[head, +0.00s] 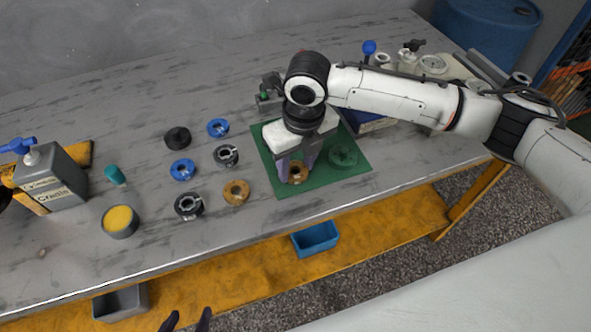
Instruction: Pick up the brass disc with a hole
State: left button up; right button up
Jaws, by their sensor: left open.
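A brass disc with a hole (236,192) lies flat on the grey bench, left of the green mat. A second brass disc (298,175) is at the green mat (345,180), between the fingers of my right gripper (297,167). That gripper points down over the mat with its fingers apart, one on each side of the disc. I cannot tell whether they touch it. My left gripper (187,321) is open and empty at the bottom edge, in front of the bench; only its dark fingertips show.
Blue rings (182,169) and black rings (189,206) lie left of the brass disc. A yellow-topped tin (120,221) and a grey can (50,178) stand at the left. A green transparent disc (343,156) lies on the mat. A blue bin (315,238) is below the bench's front edge.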

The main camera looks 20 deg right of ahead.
jog(key=c, duration=0.4)
jog(key=shift+r, duration=0.15)
notch_tip(320, 180, up, 10)
jog(key=shift+f, duration=0.1)
dwell(0.3)
jog(key=shift+r+p, duration=0.8)
jog(key=shift+p, duration=0.55)
